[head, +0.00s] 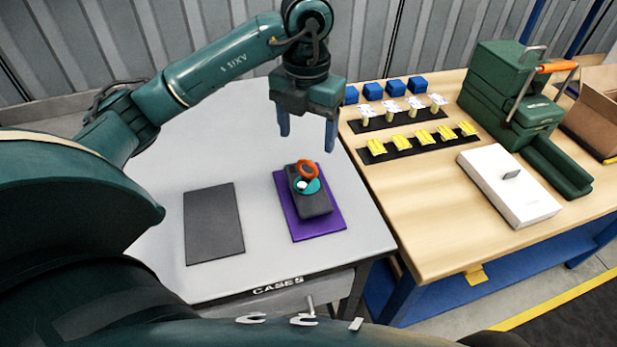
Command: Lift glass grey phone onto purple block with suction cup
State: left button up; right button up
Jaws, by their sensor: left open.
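The grey phone (316,205) lies on the flat purple block (312,228) on the grey table, with the purple showing around its edges. A suction cup with a teal base (309,188) and an orange ring handle (309,168) sits on top of the phone. My left gripper (308,135) is above and behind the phone, its two blue fingers apart with nothing between them. It does not touch the suction cup. My right gripper is not in view.
A dark grey flat pad (213,223) lies left of the purple block. The wooden bench (430,220) on the right holds blue blocks (395,88), black strips with small parts, a white box (508,185) and a green machine (510,95). The grey table's front is clear.

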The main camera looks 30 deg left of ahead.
pick_arm(q)
send_over(308, 175)
jog(key=f, duration=0.4)
jog(key=shift+w+a+f, duration=0.1)
jog(key=shift+w+a, duration=0.25)
jog(key=shift+w, duration=0.05)
jog(key=shift+f, duration=0.4)
notch_tip(308, 175, down, 5)
jog(key=shift+d+r+p, duration=0.1)
jog(key=shift+p, duration=0.25)
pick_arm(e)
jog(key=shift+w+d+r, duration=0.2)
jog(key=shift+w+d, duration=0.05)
pick_arm(q)
jog(key=shift+c, duration=0.6)
